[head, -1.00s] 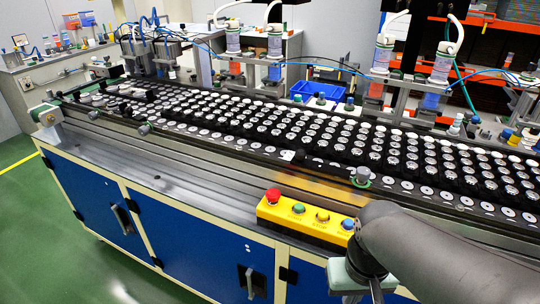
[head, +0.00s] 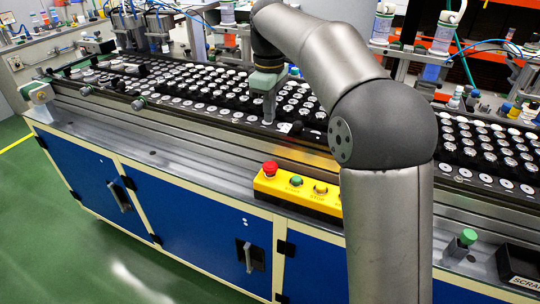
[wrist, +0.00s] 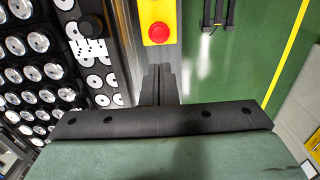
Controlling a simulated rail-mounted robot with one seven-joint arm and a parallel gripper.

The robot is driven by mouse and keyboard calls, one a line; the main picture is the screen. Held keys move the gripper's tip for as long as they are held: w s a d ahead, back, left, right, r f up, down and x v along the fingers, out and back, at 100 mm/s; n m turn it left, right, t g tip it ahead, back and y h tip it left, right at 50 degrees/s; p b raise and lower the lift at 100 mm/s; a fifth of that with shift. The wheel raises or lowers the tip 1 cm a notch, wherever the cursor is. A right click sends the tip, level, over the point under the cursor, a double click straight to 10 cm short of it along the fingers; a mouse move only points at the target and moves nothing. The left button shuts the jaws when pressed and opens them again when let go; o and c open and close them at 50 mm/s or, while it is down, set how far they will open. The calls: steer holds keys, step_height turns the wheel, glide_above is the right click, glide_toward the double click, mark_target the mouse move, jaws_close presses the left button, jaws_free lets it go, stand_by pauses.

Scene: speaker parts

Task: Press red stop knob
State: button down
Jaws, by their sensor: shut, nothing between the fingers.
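The red stop knob (head: 270,168) is a round mushroom button at the left end of the yellow control box (head: 300,192). In the wrist view the knob (wrist: 158,33) shows on the yellow box (wrist: 157,11), just beyond the tips of my fingers. My gripper (head: 268,120) is shut and empty. In the head view it points down, above and behind the knob in the picture, over the near edge of the parts conveyor. It appears apart from the knob. My arm hides the right end of the box.
The conveyor (head: 205,112) carries rows of speaker parts behind the box. A scrap bin (head: 520,265) stands at the far right. The metal ledge left of the box is clear.

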mark_target(270, 166)
steer(key=shift+f, duration=0.1)
step_height(270, 166, down, 14)
steer(key=shift+r, duration=0.1)
stand_by(0.5)
steer(key=shift+s+d+f+b, duration=0.15)
steer(key=shift+f+b, duration=0.45)
steer(key=shift+f, duration=0.7)
steer(key=shift+s, duration=0.1)
step_height(270, 166, up, 15)
steer(key=p, duration=0.3)
steer(key=shift+w+r, duration=0.15)
steer(key=shift+w, duration=0.05)
